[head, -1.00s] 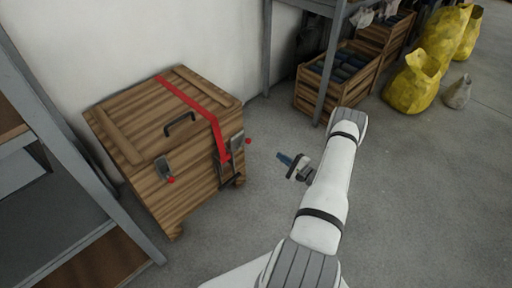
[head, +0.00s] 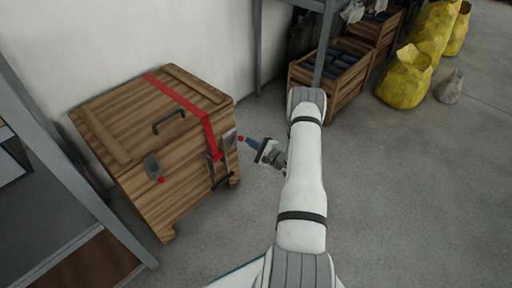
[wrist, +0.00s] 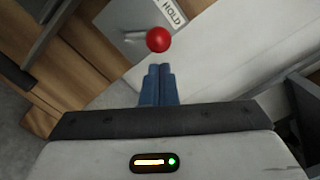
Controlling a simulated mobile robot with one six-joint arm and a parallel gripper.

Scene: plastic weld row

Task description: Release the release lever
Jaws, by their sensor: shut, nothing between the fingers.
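A wooden crate (head: 165,190) stands by the wall with a red strap (head: 185,100) over its lid. In the wrist view the red knob (wrist: 158,40) is just beyond my fingertips, in front of a plate (wrist: 140,22) marked "HOLD". My gripper (head: 248,142) is shut and empty, its blue fingers (wrist: 160,84) together and pointing at the knob. I cannot tell whether they touch it.
A grey shelf (head: 75,165) stands close on the left. Open floor (head: 390,200) lies to the right.

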